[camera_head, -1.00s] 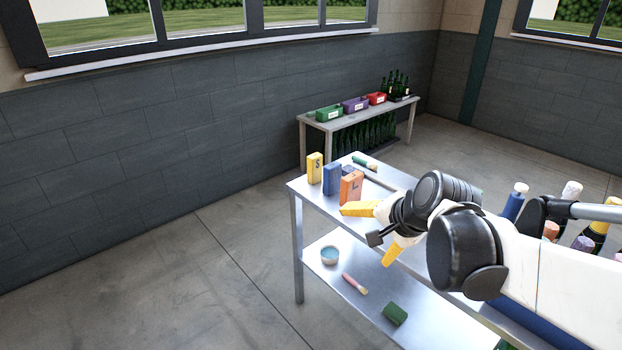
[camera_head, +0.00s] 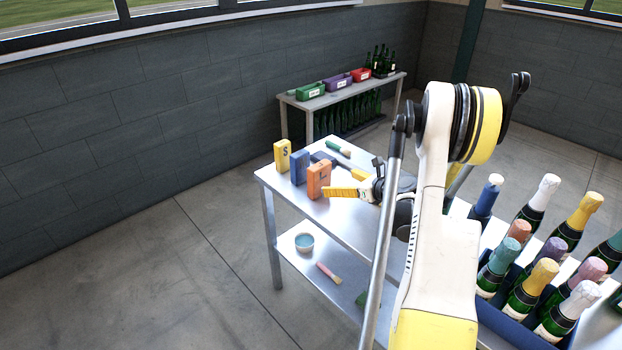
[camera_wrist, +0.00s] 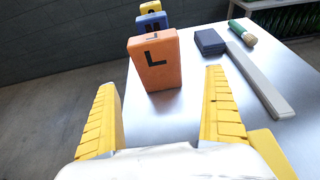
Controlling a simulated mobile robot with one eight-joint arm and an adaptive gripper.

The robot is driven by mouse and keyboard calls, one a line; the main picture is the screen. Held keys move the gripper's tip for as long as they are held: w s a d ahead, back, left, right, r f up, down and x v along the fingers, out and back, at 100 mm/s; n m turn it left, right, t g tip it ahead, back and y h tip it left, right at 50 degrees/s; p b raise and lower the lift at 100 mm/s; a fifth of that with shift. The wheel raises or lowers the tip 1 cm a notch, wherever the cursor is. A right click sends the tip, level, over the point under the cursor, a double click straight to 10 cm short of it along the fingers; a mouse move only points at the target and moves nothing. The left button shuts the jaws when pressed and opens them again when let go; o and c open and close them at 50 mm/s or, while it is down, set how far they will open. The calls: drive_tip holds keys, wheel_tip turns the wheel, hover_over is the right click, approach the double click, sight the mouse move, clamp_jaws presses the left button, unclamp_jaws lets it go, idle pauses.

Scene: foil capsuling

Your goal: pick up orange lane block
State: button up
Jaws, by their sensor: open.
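The orange block (camera_head: 318,180) marked "L" stands upright near the front-left edge of the metal table (camera_head: 350,222). In the wrist view the orange block (camera_wrist: 165,75) is straight ahead, beyond and between my fingertips. My gripper (camera_head: 340,182) is open and empty, low over the table to the right of the block. In the wrist view its two yellow fingers (camera_wrist: 161,84) are spread wider than the block, which is not gripped. A blue block (camera_head: 299,167) and a yellow block (camera_head: 282,155) marked "S" stand in a row behind it.
A dark block (camera_wrist: 209,42), a long grey bar (camera_wrist: 258,82) and a green-ended brush (camera_wrist: 243,33) lie right of the blocks. The lower shelf holds a bowl (camera_head: 304,242) and a pink-handled brush (camera_head: 328,272). Several bottles (camera_head: 535,285) stand at right.

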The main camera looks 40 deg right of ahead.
sight(323, 177)
drive_tip(key=b+x, duration=0.1)
drive_tip(key=x, duration=0.3)
drive_tip(key=shift+w+a+f, duration=0.1)
drive_tip(key=shift+f, duration=0.05)
drive_tip(key=x, duration=0.2)
drive_tip(key=b+x, duration=0.1)
drive_tip(key=r+b+x, duration=0.1)
drive_tip(key=x, duration=0.1)
drive_tip(key=shift+w+a+f, duration=0.15)
drive_tip(key=shift+w+f, duration=0.05)
drive_tip(key=shift+w, duration=0.25)
drive_tip(key=shift+r, duration=0.1)
drive_tip(key=c, duration=1.3)
